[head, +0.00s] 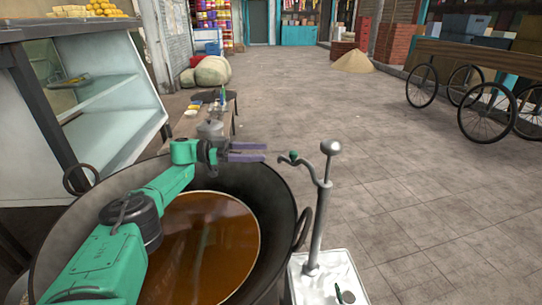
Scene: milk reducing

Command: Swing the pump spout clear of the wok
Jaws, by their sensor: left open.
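The hand pump (319,215) is a grey metal post with a round-topped handle, standing on a white base to the right of the wok. Its curved spout (301,162) points left, its end with a green part near the wok's right rim. The large black wok (275,190) holds brown liquid (210,245). My left gripper (266,152) is open and empty above the far side of the wok. Its purple fingers point right toward the spout, with a small gap between them. My right gripper is not in view.
A glass display case (110,100) stands at the left, with yellow sweets (92,8) on top. A low bench (222,122) with a pot and small items is behind the wok. A wheeled cart (480,60) stands far right. The paved floor right of the pump is clear.

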